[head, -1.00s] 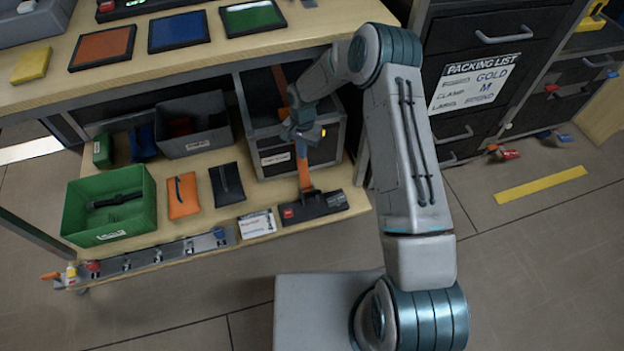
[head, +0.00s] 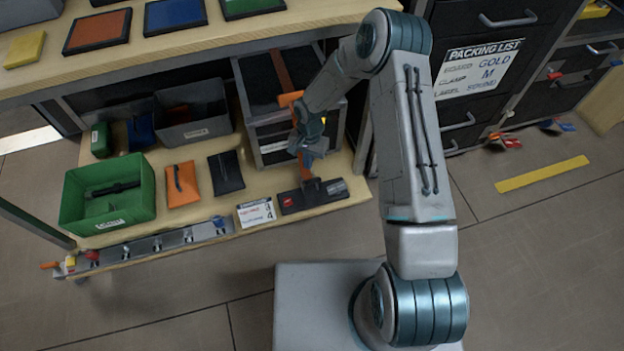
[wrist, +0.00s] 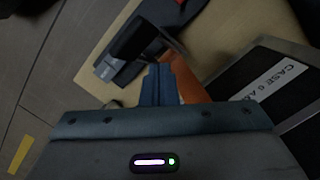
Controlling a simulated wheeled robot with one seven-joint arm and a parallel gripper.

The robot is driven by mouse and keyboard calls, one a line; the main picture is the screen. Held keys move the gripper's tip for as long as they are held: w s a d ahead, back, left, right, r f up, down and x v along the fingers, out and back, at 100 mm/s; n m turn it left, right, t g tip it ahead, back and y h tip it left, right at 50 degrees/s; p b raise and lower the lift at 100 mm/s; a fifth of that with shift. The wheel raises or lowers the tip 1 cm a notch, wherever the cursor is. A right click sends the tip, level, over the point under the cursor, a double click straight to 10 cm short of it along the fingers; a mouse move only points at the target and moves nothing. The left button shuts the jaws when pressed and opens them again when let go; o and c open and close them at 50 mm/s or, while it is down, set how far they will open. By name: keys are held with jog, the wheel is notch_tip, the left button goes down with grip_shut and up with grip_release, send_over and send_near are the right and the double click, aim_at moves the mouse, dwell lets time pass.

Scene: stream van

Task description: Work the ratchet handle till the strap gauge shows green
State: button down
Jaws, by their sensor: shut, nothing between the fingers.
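The ratchet (head: 314,196) is a dark block at the front edge of the low shelf, with a red patch (head: 288,202) at its left end. Its black handle (wrist: 137,36) stands up near my fingertips in the wrist view; I cannot tell if they touch. An orange strap (head: 282,70) runs over the dark case (head: 268,130) down to the ratchet; it also shows beside my fingers in the wrist view (wrist: 190,82). My gripper (head: 308,158) is shut and empty, just above the ratchet, hiding part of the strap. Its closed fingers (wrist: 160,82) show in the wrist view. I see no green on the ratchet.
A white card (head: 256,212), a black pouch (head: 226,173), an orange pouch (head: 182,184) and a green bin (head: 70,205) are left of the ratchet. The workbench top (head: 190,58) overhangs behind. The floor in front is clear.

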aim_at(312, 181)
jog(key=shift+s+d+f, duration=0.15)
jog(key=shift+s+f, duration=0.3)
jog(key=shift+s, duration=0.15)
jog(key=shift+s+f, duration=0.1)
dwell(1.6)
jog(key=shift+s+f+b, duration=0.15)
jog(key=shift+s+b, duration=0.05)
jog(key=shift+b, duration=0.1)
